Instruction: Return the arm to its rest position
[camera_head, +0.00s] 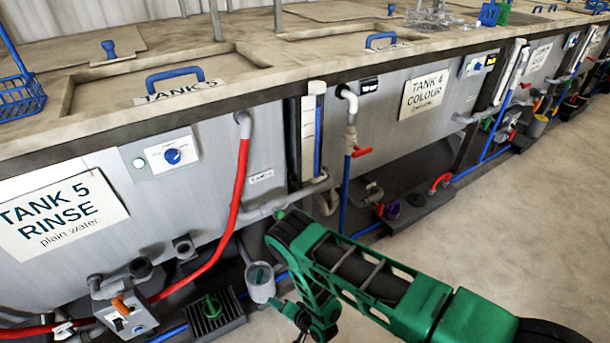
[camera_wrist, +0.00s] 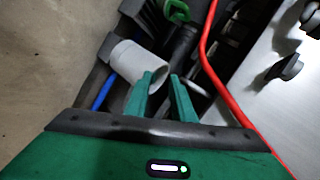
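My green arm reaches in from the lower right of the head view and bends down beside the tank row. My gripper (camera_wrist: 166,78) shows in the wrist view with its two green fingers apart and a narrow gap between them. In the head view its end is low, near the bottom edge, and its fingers are not clear. A pale grey cup-like cylinder (camera_wrist: 138,62) lies just beyond the left finger; it also shows in the head view (camera_head: 260,282). I cannot tell whether a finger touches it.
A red hose (camera_head: 236,200) runs down the tank front close by. A dark box with a green handle (camera_head: 211,308) stands on the floor near the gripper. A valve box (camera_head: 127,315) is farther left. The concrete floor (camera_head: 510,210) at right is clear.

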